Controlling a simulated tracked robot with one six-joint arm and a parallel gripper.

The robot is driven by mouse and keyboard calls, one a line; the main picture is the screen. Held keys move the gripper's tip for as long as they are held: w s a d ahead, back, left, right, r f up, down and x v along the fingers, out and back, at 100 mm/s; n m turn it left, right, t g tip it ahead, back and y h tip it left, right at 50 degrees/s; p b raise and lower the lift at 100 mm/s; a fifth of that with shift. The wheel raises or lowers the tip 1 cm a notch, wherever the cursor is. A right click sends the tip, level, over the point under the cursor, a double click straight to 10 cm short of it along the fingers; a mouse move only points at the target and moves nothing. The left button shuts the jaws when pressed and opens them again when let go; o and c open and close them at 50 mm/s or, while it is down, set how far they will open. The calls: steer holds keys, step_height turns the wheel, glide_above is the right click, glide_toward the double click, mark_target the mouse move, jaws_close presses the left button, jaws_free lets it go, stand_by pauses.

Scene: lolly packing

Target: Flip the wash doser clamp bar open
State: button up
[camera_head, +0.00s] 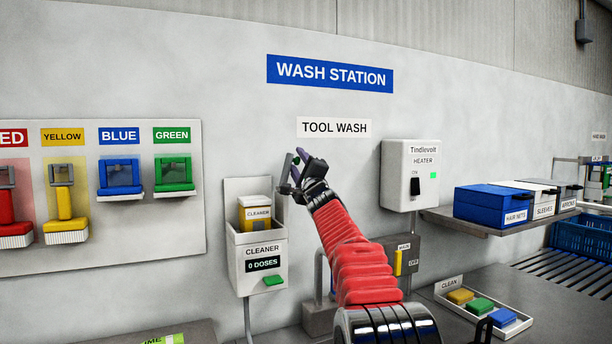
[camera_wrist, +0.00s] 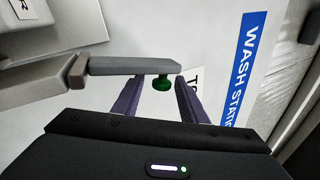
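The wash doser (camera_head: 259,276) is a pale wall box marked CLEANER and "0 DOSES", with a green button on its front. A yellow and white cleaner cartridge (camera_head: 255,213) stands in its top. The grey clamp bar (camera_wrist: 125,65) runs across the wrist view from a hinge block at left, with a green knob (camera_wrist: 162,84) near its right end. In the head view, the bar (camera_head: 283,178) is partly hidden at the doser's upper right. My gripper (camera_wrist: 160,98) is open, its purple fingers around the knob with small gaps on both sides. It also shows in the head view (camera_head: 293,168).
A heater box (camera_head: 410,175) hangs on the wall right of my arm. A shelf with blue, white and dark bins (camera_head: 497,206) is further right. A tray of coloured blocks (camera_head: 485,310) sits on the counter below.

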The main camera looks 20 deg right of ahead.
steer(key=v, duration=1.3)
steer(key=shift+s+f, duration=0.15)
steer(key=shift+s, duration=0.15)
stand_by(0.7)
